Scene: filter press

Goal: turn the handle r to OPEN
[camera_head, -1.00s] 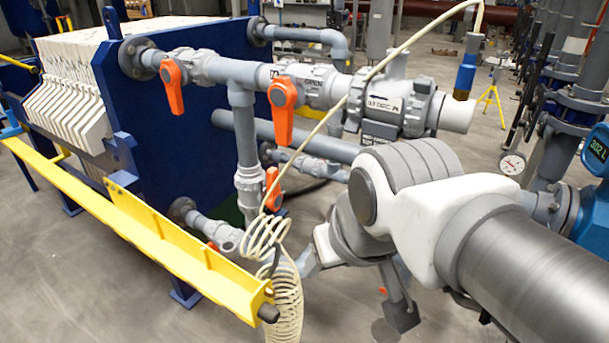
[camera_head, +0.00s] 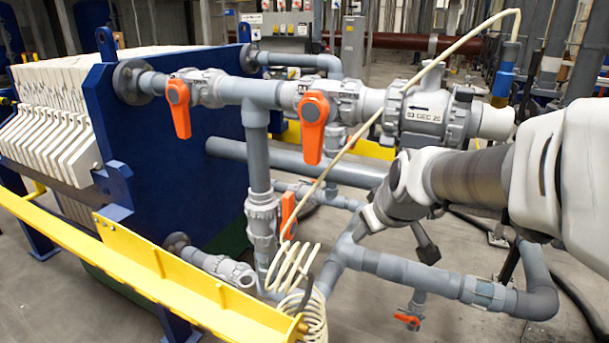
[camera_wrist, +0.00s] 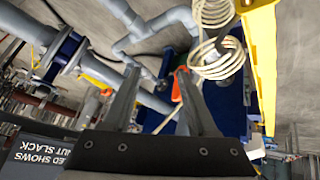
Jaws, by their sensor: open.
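Several orange valve handles sit on the grey piping; none is readably marked r. In the head view one hangs down at upper left (camera_head: 179,108), a larger one hangs beside it (camera_head: 313,125), and a third stands upright on the vertical pipe (camera_head: 288,213). A small orange handle (camera_head: 408,320) is low down. In the wrist view my gripper (camera_wrist: 158,73) is open and empty. An orange handle (camera_wrist: 178,86) shows near its right finger, partly hidden by it; I cannot tell which handle it is. In the head view my arm reaches in from the right.
A cream coiled hose (camera_head: 298,275) hangs in front of the piping; it also shows in the wrist view (camera_wrist: 215,55). A yellow rail (camera_head: 200,290) runs along the lower left. The blue press plate (camera_head: 175,185) stands behind. Grey pipes (camera_head: 430,272) cross below my arm.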

